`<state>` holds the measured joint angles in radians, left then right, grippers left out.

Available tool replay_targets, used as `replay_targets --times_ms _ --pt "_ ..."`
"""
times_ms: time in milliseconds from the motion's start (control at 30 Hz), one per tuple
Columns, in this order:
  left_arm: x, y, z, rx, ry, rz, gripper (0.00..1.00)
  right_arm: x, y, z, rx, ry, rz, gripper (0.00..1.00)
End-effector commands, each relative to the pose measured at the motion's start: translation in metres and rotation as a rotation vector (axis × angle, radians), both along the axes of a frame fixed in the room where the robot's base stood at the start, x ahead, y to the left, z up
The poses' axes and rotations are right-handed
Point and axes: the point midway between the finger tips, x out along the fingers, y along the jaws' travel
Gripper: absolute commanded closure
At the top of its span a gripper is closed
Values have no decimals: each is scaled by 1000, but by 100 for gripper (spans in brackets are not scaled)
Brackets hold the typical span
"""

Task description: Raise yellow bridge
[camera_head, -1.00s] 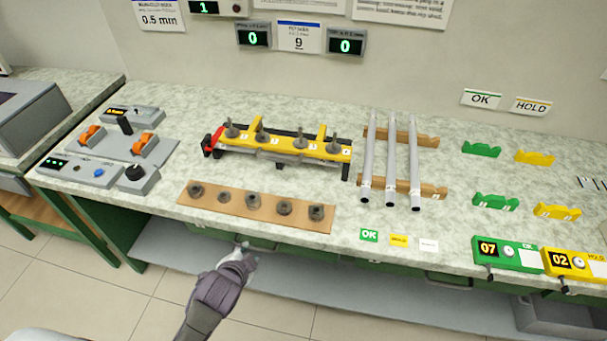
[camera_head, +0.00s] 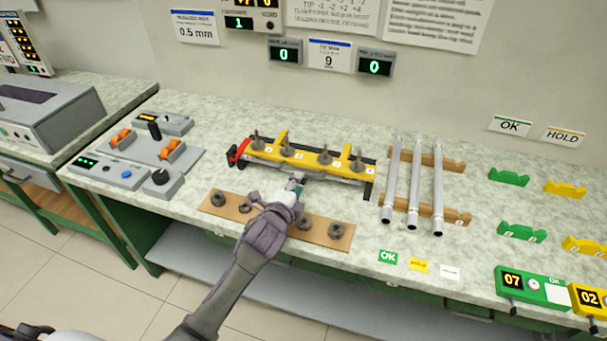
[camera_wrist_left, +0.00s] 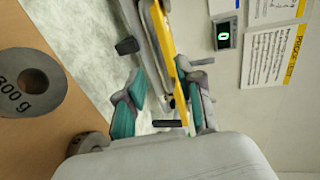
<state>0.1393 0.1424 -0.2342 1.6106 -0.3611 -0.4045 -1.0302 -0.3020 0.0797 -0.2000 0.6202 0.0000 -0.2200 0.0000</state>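The yellow bridge (camera_head: 330,163) is a long bar on a dark frame at the middle of the bench, with several grey weights standing along it. In the left wrist view the yellow bridge (camera_wrist_left: 165,42) runs away from me, its near part beside and partly behind a finger. My left gripper (camera_head: 298,184) is just in front of the bridge, above the brown weight board. In the left wrist view my left gripper (camera_wrist_left: 163,108) has its teal-padded fingers spread apart with nothing clearly held. Whether a finger touches the bridge cannot be told.
A brown board (camera_head: 330,239) with ring weights lies below my left gripper. Metal rods (camera_head: 415,185) rest on wooden supports to the right. A control panel (camera_head: 125,172) stands at left. Green and yellow holders (camera_head: 522,232) are at right.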

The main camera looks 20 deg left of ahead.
Motion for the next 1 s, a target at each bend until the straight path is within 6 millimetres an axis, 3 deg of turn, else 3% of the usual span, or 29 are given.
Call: replay_targets --times_ms 100,300,700,767,933,1000 --pt "25 -1 -4 -1 -1 1 63 0 0 0 0 0 0 33" --pt "48 -1 -10 -1 -1 0 63 0 0 -1 0 1 0 33" --pt "55 -2 -12 -1 0 0 63 0 0 -1 0 0 0 33" --pt "55 -2 -12 -1 0 0 70 1 0 -1 0 0 0 33" --pt "55 -2 -12 -1 0 0 98 1 0 -1 -1 -1 0 33" --pt "55 -2 -12 -1 1 0 100 1 0 -1 -1 -1 0 33"
